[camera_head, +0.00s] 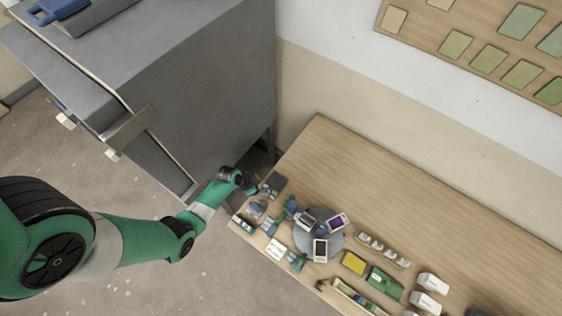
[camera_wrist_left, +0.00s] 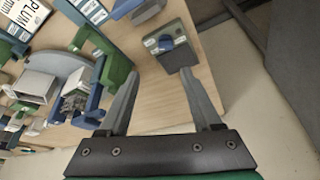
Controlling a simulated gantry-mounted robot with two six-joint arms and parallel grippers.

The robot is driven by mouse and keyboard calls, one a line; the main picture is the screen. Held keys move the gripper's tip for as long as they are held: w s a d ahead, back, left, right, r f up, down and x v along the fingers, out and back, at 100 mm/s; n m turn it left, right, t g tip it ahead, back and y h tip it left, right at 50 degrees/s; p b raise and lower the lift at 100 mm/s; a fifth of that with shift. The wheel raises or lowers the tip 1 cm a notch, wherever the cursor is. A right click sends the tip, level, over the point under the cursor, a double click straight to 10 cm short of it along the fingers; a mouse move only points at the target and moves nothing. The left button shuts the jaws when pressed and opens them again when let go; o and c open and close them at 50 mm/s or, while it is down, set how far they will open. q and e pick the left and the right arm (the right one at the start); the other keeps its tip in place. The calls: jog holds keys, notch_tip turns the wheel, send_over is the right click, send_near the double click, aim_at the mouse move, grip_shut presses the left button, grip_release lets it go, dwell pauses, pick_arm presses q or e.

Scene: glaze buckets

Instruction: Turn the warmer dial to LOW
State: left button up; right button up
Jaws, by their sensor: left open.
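The warmer (camera_wrist_left: 165,52) is a small grey-green box with a blue dial (camera_wrist_left: 166,42) on its top face. It sits by the table edge, ahead of my left gripper (camera_wrist_left: 160,74) in the left wrist view. The fingers are open and empty, with the dial beyond the gap between their tips and apart from them. The dial's markings are too small to read. In the head view the left gripper (camera_head: 262,201) is over the table's left corner. My right gripper is in neither view.
A round grey turntable (camera_head: 332,248) with small devices and blue-green items stands right of the gripper. A yellow item (camera_head: 354,263), a green box (camera_head: 385,282) and white boxes (camera_head: 432,283) lie farther right. A large grey cabinet (camera_head: 205,95) stands beside the table. The table's back is clear.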

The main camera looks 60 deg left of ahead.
pick_arm(q)
jog(key=s+r, duration=0.2)
jog(key=b, duration=0.7)
send_over(268, 190)
jog(key=s, duration=0.3)
notch_tip(268, 190, down, 7)
jog(key=b+x, duration=0.1)
jog(key=x, duration=0.1)
jog(key=b+x, duration=0.1)
jog(key=x, duration=0.2)
jog(key=shift+w+r, duration=0.15)
jog(key=shift+w, duration=0.1)
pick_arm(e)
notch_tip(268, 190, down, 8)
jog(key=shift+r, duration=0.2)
pick_arm(q)
jog(key=shift+c, duration=0.2)
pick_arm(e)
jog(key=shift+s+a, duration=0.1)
pick_arm(q)
grip_shut()
